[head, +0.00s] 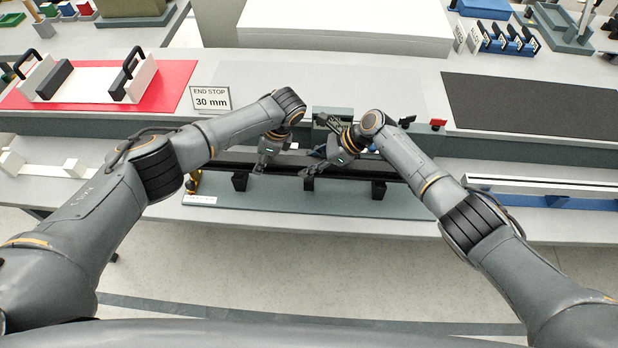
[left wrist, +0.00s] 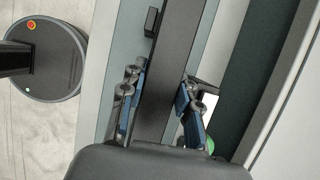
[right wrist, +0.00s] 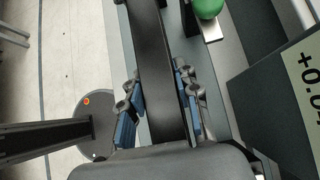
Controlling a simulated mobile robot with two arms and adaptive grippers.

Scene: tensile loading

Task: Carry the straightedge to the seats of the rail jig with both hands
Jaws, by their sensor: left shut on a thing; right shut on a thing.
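The straightedge, a long dark bar (head: 222,160), lies crosswise in the head view, along the rail jig (head: 270,204), a grey-green base with black seat blocks. My left gripper (head: 262,166) is shut on the bar left of its middle; the left wrist view shows the bar (left wrist: 170,60) between blue-padded fingers (left wrist: 160,100). My right gripper (head: 310,168) is shut on it a little further right; the right wrist view shows the bar (right wrist: 153,50) between its fingers (right wrist: 158,100). Whether the bar rests in the seats or hangs just above them I cannot tell. The arms hide part of it.
An "END STOP 30 mm" sign (head: 211,99) stands behind on the raised shelf. A red mat (head: 178,82) with a white handled fixture is at left. A black mat (head: 540,105) and a white rail on blue supports (head: 545,187) are at right. A green ball (right wrist: 207,8) shows beside the bar.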

